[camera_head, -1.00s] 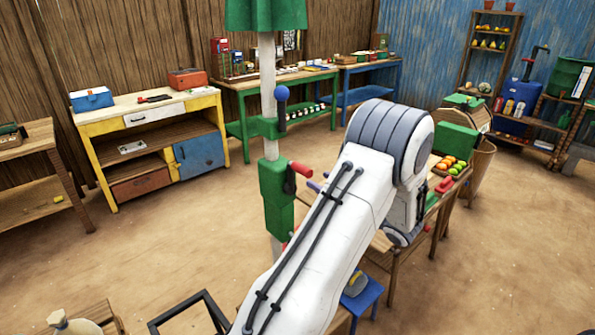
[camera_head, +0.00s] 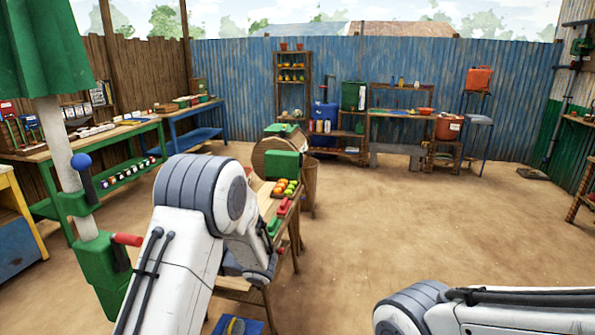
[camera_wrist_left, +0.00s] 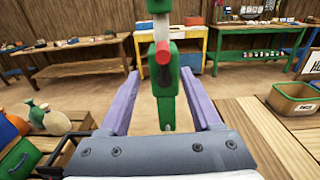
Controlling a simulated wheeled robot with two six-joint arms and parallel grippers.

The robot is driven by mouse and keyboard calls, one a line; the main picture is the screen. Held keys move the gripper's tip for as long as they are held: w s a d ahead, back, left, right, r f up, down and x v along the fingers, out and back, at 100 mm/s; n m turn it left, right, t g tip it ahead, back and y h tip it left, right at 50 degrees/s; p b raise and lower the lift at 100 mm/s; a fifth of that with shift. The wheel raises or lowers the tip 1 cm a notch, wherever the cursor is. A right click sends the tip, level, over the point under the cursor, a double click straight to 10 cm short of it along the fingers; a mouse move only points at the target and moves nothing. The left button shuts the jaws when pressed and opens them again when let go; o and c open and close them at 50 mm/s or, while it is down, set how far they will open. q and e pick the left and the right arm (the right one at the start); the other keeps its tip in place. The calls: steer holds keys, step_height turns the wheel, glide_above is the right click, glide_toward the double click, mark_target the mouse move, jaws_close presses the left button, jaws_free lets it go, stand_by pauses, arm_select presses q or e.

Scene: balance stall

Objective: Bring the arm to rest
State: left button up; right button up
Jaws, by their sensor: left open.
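The green and grey balance post stands at the left of the head view, with a green clamp (camera_head: 101,262), a red-ended handle (camera_head: 127,239) and a blue ball-topped lever (camera_head: 82,162). My left arm reaches forward beside the post; its gripper is hidden behind its own links in the head view. In the left wrist view, my left gripper (camera_wrist_left: 160,74) has its two purple fingers spread wide with nothing held. The green clamp part (camera_wrist_left: 164,92) and its red knob show between the fingers, beyond them; I cannot tell how near. My right gripper is out of view.
A wooden stall table (camera_head: 287,222) with fruit lies just beyond my left arm. A green-framed bench (camera_head: 80,148) stands at the left. My right arm lies low at the lower right. Open dirt floor (camera_head: 420,210) fills the centre right.

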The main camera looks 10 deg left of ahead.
arm_select(q)
steer(key=s+d+f+n+h, duration=0.1)
steer(key=s+d+n+h, duration=0.4)
steer(key=s+d+h, duration=0.4)
steer(key=s+d+f+n+g+h, duration=0.1)
steer(key=s+d+n+h, duration=0.5)
steer(key=s+d, duration=1.2)
steer(key=d+f+h, duration=0.1)
steer(key=d+h, duration=0.2)
steer(key=d, duration=0.3)
steer(key=shift+d+h, duration=0.3)
steer(key=shift+h, duration=0.1)
